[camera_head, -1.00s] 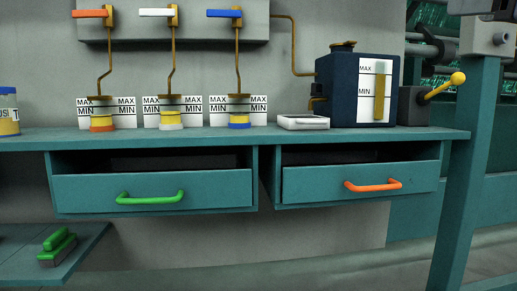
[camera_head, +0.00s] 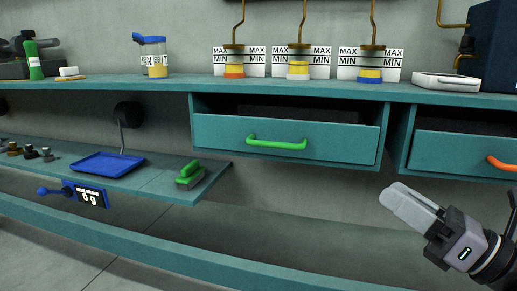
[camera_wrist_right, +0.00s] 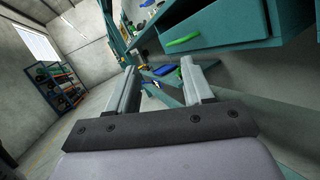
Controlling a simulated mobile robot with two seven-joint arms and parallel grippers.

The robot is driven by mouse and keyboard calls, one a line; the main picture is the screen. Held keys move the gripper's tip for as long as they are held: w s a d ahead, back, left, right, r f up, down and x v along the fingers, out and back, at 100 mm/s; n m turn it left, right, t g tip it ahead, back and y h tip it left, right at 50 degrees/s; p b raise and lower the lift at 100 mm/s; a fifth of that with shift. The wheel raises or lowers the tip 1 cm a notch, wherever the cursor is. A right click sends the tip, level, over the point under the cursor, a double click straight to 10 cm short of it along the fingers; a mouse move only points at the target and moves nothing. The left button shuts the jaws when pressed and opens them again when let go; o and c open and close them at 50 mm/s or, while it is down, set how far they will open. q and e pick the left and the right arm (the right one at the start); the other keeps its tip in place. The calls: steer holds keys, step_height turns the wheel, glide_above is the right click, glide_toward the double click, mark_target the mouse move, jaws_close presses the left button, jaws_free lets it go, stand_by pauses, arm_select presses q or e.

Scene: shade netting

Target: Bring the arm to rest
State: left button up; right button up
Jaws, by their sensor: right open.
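My right gripper (camera_head: 412,207) shows at the lower right of the head view, in free air below the drawers and in front of the wall. In the right wrist view its two fingers (camera_wrist_right: 160,92) stand apart with nothing between them. The drawer with the green handle (camera_head: 277,143) is up and to the left of it in the head view. The drawer with the orange handle (camera_head: 502,163) is above it at the right edge. My left gripper is in neither view.
The teal bench (camera_head: 180,87) carries a jar (camera_head: 154,57), several labelled containers and a white flat box (camera_head: 446,82). A lower shelf (camera_head: 155,184) holds a blue tray (camera_head: 107,164) and a green brush (camera_head: 190,175).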

step_height(320, 180, down, 14)
steer(key=s+a+m+t+h, duration=0.25)
steer(key=m+h, duration=0.45)
steer(key=m, duration=1.6)
steer(key=s+a+f+m+g, duration=0.5)
steer(key=s+a+f+m, duration=0.35)
steer(key=f+m, duration=0.5)
arm_select(q)
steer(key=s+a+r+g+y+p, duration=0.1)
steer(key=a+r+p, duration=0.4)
steer(key=p, duration=1.2)
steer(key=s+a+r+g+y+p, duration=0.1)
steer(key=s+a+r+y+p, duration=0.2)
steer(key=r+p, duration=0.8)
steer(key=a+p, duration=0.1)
steer(key=p, duration=0.5)
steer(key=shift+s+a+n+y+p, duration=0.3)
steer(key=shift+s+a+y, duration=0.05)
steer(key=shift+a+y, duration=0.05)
arm_select(e)
steer(key=s+d+r+m+g+h, duration=0.1)
steer(key=d+r, duration=0.3)
steer(key=r, duration=0.4)
steer(key=s+d+r+m+g+h, duration=0.1)
steer(key=s+d+r+h, duration=0.2)
steer(key=r, duration=0.6)
steer(key=shift+d+r+g+h, duration=0.15)
steer(key=shift+d+g+h, duration=0.2)
steer(key=shift+d+h, duration=0.5)
